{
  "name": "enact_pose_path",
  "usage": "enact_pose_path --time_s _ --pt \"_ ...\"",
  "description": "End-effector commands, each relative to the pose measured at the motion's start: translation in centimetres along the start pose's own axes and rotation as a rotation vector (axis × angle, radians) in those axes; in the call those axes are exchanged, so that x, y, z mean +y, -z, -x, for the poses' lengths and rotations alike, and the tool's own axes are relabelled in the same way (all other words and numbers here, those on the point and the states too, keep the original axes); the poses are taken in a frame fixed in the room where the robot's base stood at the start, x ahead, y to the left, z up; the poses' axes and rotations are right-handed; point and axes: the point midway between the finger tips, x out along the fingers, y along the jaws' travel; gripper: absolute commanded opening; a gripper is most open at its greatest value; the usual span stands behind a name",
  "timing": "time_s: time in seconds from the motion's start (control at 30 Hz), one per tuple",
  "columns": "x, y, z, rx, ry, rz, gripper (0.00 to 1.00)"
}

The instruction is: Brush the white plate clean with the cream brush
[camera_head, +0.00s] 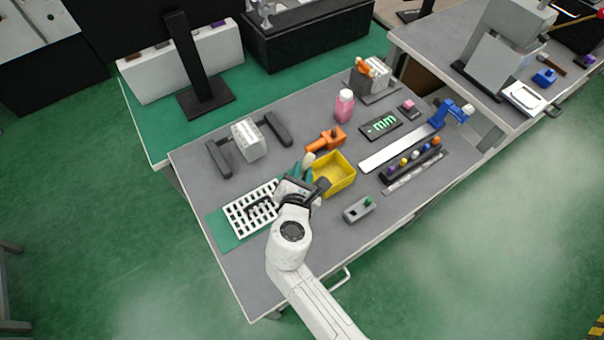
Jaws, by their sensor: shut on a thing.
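The white plate (240,219), with rows of dark slots, lies on a green mat at the table's near left. Small dark shapes lie over its middle right; I cannot tell what they are. My gripper (297,181) is above the right edge of the plate, beside the yellow bin. It is shut on what looks like the cream brush (308,159), whose cream end shows just beyond the gripper. The rest of the brush and its bristles are hidden by my gripper and wrist. I cannot tell whether the brush touches the plate.
The yellow bin (346,178) stands close right of my gripper, with an orange fixture (326,140) behind it. A grey box with a green knob (359,209) is to the right. A white block between dark bars (249,140) stands behind the plate.

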Motion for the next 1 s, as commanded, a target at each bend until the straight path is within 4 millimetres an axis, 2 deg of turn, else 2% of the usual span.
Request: enact_pose_path --time_s 0.1,0.27,1.0 --pt "0.8 -1.2 0.2 -0.001 0.0 -0.001 0.0" --pt "1.4 -2.0 0.3 0.0 0.001 0.0 0.0" --pt "1.4 -2.0 0.3 -0.001 0.001 -0.001 0.0"
